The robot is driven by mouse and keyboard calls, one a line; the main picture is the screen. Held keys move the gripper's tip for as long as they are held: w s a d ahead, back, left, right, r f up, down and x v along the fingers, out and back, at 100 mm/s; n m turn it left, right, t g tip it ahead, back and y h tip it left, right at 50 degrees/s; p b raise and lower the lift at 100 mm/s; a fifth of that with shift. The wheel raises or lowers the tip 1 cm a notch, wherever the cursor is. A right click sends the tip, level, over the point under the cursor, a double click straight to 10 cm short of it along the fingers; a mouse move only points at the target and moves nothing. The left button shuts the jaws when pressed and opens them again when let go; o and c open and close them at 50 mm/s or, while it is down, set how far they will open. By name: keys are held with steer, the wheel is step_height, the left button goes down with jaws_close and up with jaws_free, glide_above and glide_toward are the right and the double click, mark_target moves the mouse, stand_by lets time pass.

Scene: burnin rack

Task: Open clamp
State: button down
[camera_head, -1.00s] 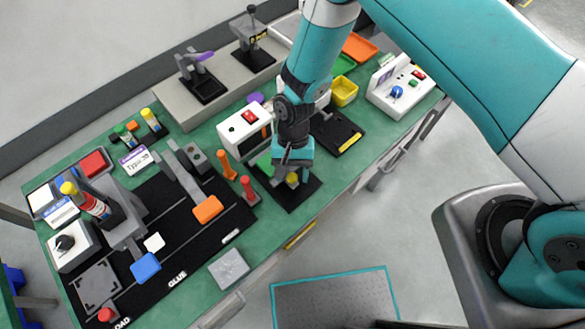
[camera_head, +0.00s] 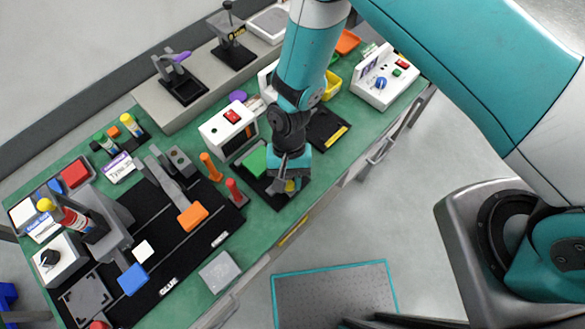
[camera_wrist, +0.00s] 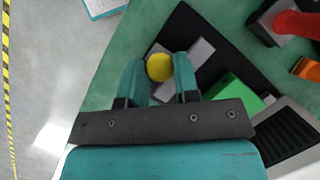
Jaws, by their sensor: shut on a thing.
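The clamp stands on a black base plate (camera_head: 283,205) near the bench's front edge. Its round yellow knob (camera_wrist: 159,67) sits between the two teal fingers of my gripper (camera_wrist: 159,80), which is shut on it. The knob also shows just below my gripper (camera_head: 289,182) in the head view. Grey clamp parts (camera_wrist: 201,52) lie beside and below the knob in the wrist view. A green block (camera_head: 255,161) is on the same plate; it shows next to the clamp in the wrist view (camera_wrist: 233,92). My gripper hides much of the clamp in the head view.
A red post (camera_head: 235,190) and an orange post (camera_head: 210,167) stand left of the plate. A white box with a red switch (camera_head: 228,124) is behind it. A black tray with a yellow strip (camera_head: 327,128) lies to the right. Floor is open in front.

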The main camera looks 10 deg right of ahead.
steer(key=shift+s+d, duration=0.2)
steer(key=c, duration=0.8)
jaws_free()
steer(key=shift+c, duration=0.2)
steer(key=shift+w+r, duration=0.1)
steer(key=a+b+v, duration=0.1)
steer(key=b+v, duration=0.3)
steer(key=v, duration=1.3)
steer(key=shift+d, duration=0.4)
steer(key=shift+r, duration=0.15)
